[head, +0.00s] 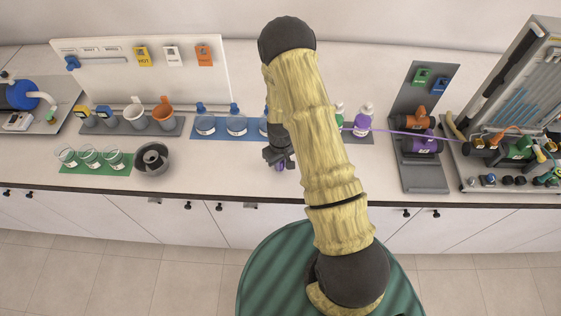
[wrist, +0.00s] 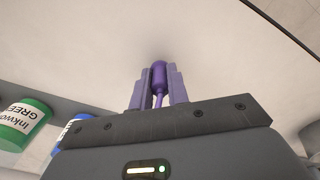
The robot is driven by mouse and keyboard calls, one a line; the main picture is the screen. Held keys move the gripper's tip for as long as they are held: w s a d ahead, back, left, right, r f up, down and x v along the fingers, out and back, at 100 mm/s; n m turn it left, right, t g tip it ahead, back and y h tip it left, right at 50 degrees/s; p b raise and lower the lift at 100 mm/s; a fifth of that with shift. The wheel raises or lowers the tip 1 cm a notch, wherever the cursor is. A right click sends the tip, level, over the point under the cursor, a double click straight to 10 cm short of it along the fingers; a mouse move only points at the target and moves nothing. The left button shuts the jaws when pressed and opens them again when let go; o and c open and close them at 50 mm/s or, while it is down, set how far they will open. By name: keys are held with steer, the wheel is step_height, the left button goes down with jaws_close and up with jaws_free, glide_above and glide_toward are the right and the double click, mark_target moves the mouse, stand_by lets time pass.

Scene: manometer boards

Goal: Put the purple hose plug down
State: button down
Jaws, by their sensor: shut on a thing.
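The purple hose plug (wrist: 159,76) is held upright in the picture between the two fingers of my gripper (wrist: 157,90) in the wrist view. In the head view my gripper (head: 278,158) is over the white counter, left of my arm, with a bit of the plug (head: 281,167) showing below it. A thin purple hose (head: 385,131) runs left from the board at right and passes behind my arm. I cannot tell whether the plug touches the counter.
A blue tray (head: 222,136) with flasks stands behind left of my gripper. Ink bottles (head: 363,119) stand right of my arm. A grey stand with a purple device (head: 420,146) and a manometer board (head: 520,90) are farther right.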

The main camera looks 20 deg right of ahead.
steer(key=shift+f, duration=0.2)
steer(key=c, duration=1.4)
jaws_free()
steer(key=shift+o, duration=0.2)
steer(key=shift+r, duration=0.15)
step_height(320, 180, up, 12)
steer(key=b, duration=0.4)
steer(key=shift+r, duration=0.1)
